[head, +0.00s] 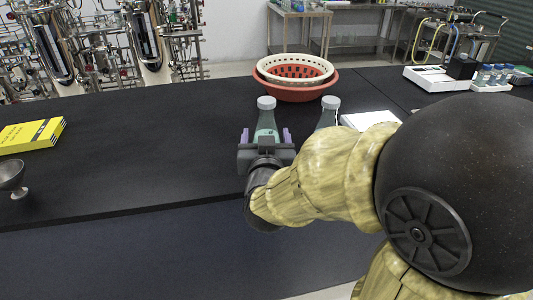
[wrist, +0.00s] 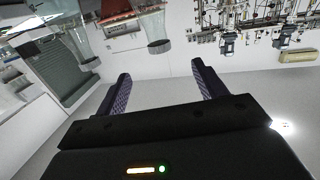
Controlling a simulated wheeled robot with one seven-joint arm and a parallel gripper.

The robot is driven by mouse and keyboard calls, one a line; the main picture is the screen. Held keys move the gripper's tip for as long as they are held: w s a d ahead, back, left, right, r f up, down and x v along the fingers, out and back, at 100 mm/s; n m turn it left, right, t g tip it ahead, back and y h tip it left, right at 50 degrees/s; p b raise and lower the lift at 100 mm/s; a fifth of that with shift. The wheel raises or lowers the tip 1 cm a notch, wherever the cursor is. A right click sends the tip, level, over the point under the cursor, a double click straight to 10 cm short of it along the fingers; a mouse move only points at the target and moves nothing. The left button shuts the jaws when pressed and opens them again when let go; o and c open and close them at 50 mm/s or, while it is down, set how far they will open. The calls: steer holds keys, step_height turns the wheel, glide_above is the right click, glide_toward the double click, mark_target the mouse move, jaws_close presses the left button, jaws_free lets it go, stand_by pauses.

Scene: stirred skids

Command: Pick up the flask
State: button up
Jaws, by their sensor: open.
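Two similar clear, greenish flasks with grey caps stand upright on the black bench in the head view. The left flask (head: 266,122) lines up with my gripper (head: 265,136), and its lower part is hidden behind it. The right flask (head: 328,114) stands a little to its right, partly hidden by my arm. In the wrist view, which is upside down, my gripper (wrist: 160,70) is open with nothing between its fingers. One flask's cap (wrist: 159,47) shows just beyond the fingertips, in line with the gap. The other flask's cap (wrist: 91,63) is farther left.
A white basket (head: 294,66) sits in a red basin (head: 292,92) behind the flasks. A yellow box (head: 32,135) and a metal cup (head: 12,176) are at the left. A white tray or pad (head: 370,120) lies right of the flasks. The bench between box and gripper is clear.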

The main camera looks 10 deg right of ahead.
mark_target(267, 108)
steer(key=shift+s+d+t, duration=0.15)
steer(key=shift+t, duration=0.15)
steer(key=shift+h, duration=0.4)
steer(key=p+x, duration=0.4)
steer(key=p, duration=0.2)
steer(key=shift+r+p, duration=0.2)
steer(key=shift+p, duration=0.1)
steer(key=w+p, duration=0.1)
steer(key=p, duration=0.3)
steer(key=p+x, duration=0.4)
steer(key=x, duration=0.1)
steer(key=p+x, duration=0.2)
steer(key=shift+w+f, duration=0.15)
steer(key=shift+f, duration=0.15)
